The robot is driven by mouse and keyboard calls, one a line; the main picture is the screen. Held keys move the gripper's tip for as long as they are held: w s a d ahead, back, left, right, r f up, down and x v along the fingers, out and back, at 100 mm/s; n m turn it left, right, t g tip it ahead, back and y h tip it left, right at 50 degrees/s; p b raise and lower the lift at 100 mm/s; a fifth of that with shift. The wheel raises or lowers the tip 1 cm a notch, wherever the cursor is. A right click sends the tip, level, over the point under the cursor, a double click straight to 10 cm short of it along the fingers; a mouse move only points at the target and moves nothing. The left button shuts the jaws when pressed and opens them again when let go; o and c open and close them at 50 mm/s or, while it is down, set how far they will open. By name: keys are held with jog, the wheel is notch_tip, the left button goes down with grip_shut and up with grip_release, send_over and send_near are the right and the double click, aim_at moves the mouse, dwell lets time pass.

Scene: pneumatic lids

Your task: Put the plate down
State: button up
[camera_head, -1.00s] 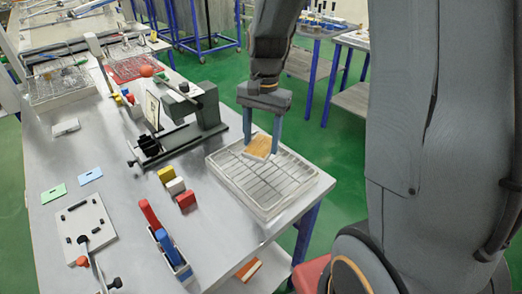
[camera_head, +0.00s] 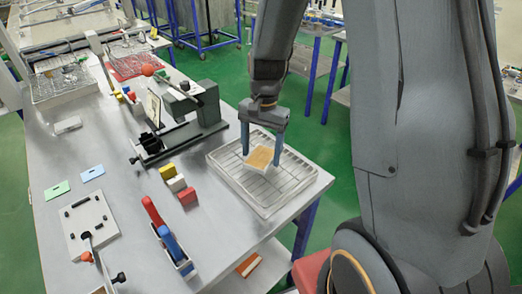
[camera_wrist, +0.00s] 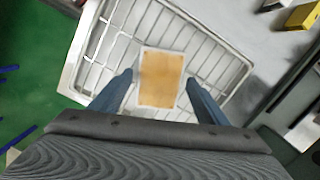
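The plate (camera_head: 260,157) is a small square with a tan-orange top and pale edges. It lies on the grid of the wire tray (camera_head: 305,192) at the right end of the table. In the wrist view the plate (camera_wrist: 161,78) is between my two fingers, with a narrow gap at each side. My gripper (camera_head: 261,157) points down over the tray with its fingers apart, one on each side of the plate. The wrist view also shows my gripper (camera_wrist: 160,78) open. The underside of the plate is hidden.
Left of the tray are yellow, white and red blocks (camera_head: 187,196) and a dark clamp device (camera_head: 185,135). A holder with red and blue parts (camera_head: 172,250) stands near the front. The tray's grid around the plate is empty.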

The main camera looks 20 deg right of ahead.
aim_at(263, 153)
jog(key=shift+r, duration=0.1)
notch_tip(263, 153, up, 12)
jog(key=w+d+b, duration=0.1)
jog(key=b, duration=0.2)
jog(key=s+f+n+t, duration=0.1)
jog(key=s+f+n, duration=0.4)
jog(key=s+n, duration=0.1)
jog(key=s, duration=0.1)
jog(key=s+a+f+n+t+h, duration=0.1)
jog(key=s+f+n, duration=0.2)
jog(key=shift+s+f+t, duration=0.25)
jog(key=shift+f+t, duration=0.05)
jog(key=shift+f, duration=0.05)
jog(key=shift+f+b, duration=1)
